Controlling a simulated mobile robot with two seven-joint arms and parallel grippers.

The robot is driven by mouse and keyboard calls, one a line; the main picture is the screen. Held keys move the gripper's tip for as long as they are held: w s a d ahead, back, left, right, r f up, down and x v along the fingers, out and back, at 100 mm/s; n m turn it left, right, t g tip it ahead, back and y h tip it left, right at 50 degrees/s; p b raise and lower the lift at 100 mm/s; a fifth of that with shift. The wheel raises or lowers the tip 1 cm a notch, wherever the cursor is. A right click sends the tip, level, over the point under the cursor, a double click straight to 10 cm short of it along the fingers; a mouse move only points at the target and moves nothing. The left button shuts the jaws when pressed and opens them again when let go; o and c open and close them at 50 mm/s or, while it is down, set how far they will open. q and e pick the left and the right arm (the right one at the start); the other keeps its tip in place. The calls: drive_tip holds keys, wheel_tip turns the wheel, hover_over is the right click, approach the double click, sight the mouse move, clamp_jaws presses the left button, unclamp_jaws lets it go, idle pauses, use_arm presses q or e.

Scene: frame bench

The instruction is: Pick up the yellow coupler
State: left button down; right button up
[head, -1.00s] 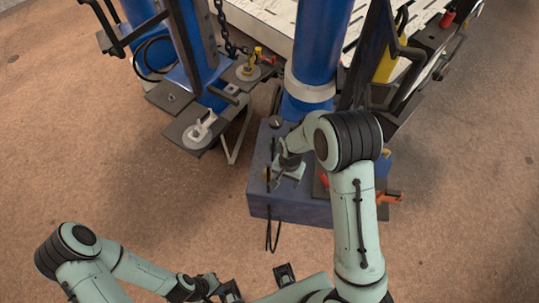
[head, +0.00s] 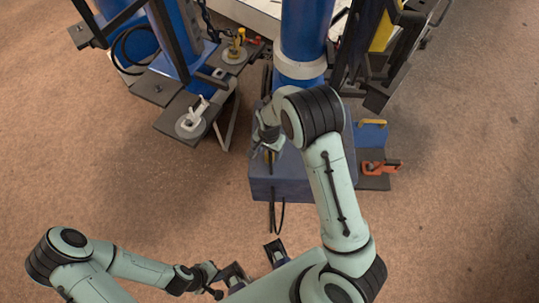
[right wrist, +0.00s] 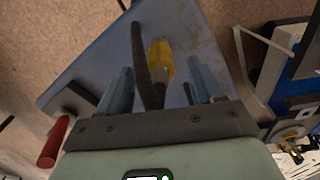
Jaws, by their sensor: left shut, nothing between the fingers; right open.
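The yellow coupler (right wrist: 160,58) shows in the right wrist view, on a dark hose over the flat blue surface. In the head view only a small yellowish part (head: 270,156) shows below my right gripper; the arm hides much of it. My right gripper (right wrist: 160,84) is open, with one blue finger on each side of the coupler. I cannot tell whether either finger touches it. In the head view the right gripper (head: 267,147) is low over the blue box. My left gripper (head: 212,280) is shut and empty near the bottom edge, far from the coupler.
The blue box (head: 295,185) stands below a blue post (head: 305,40). An orange-red tool (head: 380,167) and a yellow handle (head: 371,123) are right of it. A dark plate (head: 172,122) with a white fitting (head: 192,118) is to the left. The floor in front is clear.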

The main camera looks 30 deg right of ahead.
sight(269, 155)
drive_tip(key=shift+f, duration=1.6)
drive_tip(key=c, duration=1.1)
clamp_jaws()
drive_tip(key=shift+r, duration=0.2)
